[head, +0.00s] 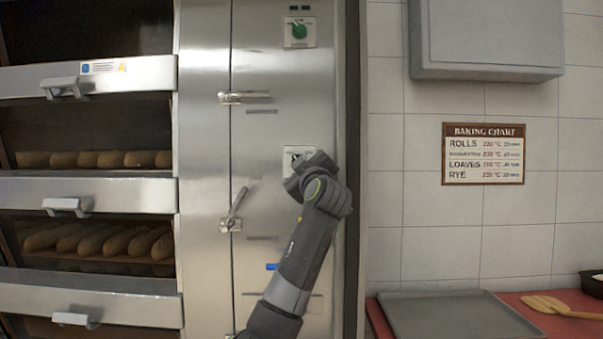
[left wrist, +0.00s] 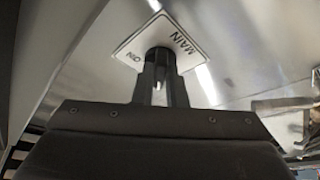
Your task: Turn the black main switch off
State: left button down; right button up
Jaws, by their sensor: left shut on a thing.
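The black main switch (left wrist: 160,54) sits on a white plate (left wrist: 137,47) marked MAIN and ON in the left wrist view. The fingers of my left gripper (left wrist: 160,72) are closed around its knob. In the head view the same white plate (head: 292,152) is on the steel oven panel, left of the dark upright edge. My left gripper (head: 305,170) and wrist cover most of the plate and switch there. Which way the switch points cannot be told clearly. My right gripper is in neither view.
A latch handle (head: 233,210) sticks out left of my wrist. Bread-filled decks (head: 90,192) are at the left. A baking chart (head: 483,154) and a tray (head: 450,315) are at the right.

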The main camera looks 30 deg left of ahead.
pick_arm(q)
jog(key=shift+n, duration=0.5)
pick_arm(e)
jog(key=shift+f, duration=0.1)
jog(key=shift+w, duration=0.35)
pick_arm(q)
jog(key=c, duration=1.5)
grip_release()
jog(key=shift+o, duration=0.2)
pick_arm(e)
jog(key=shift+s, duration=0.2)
